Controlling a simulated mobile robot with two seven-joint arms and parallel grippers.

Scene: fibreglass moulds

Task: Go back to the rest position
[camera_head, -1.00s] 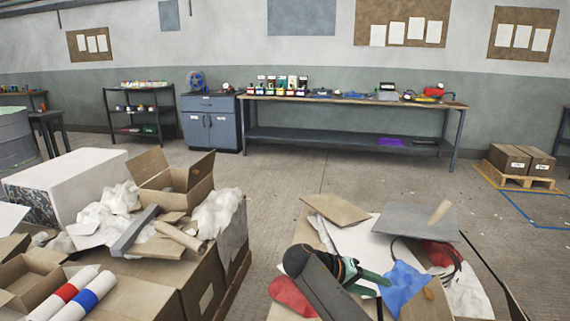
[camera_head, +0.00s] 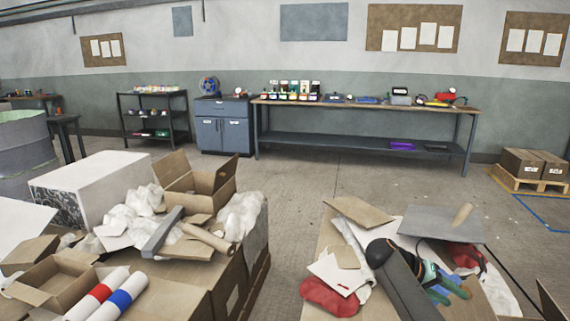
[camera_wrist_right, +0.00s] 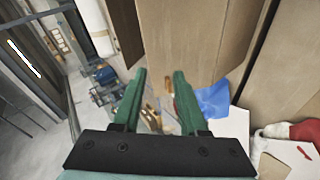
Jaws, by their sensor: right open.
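My right gripper (camera_head: 453,291) is in the lower right of the head view, above the littered cardboard box. Its dark wrist comes up from the bottom edge and its green fingers point right. In the right wrist view the two green fingers (camera_wrist_right: 159,85) stand apart with nothing held between them. A blue cloth-like piece (camera_wrist_right: 213,100) lies beyond the fingers to the right; in the head view the gripper partly hides it. My left gripper is not in view.
The right box holds a red bundle (camera_head: 329,297), a grey sheet (camera_head: 440,222) and cardboard scraps. At left, boxes with crumpled white material (camera_head: 241,214) and a white block (camera_head: 88,185) fill the space. Concrete floor (camera_head: 310,185) is clear between them and the workbench (camera_head: 365,103).

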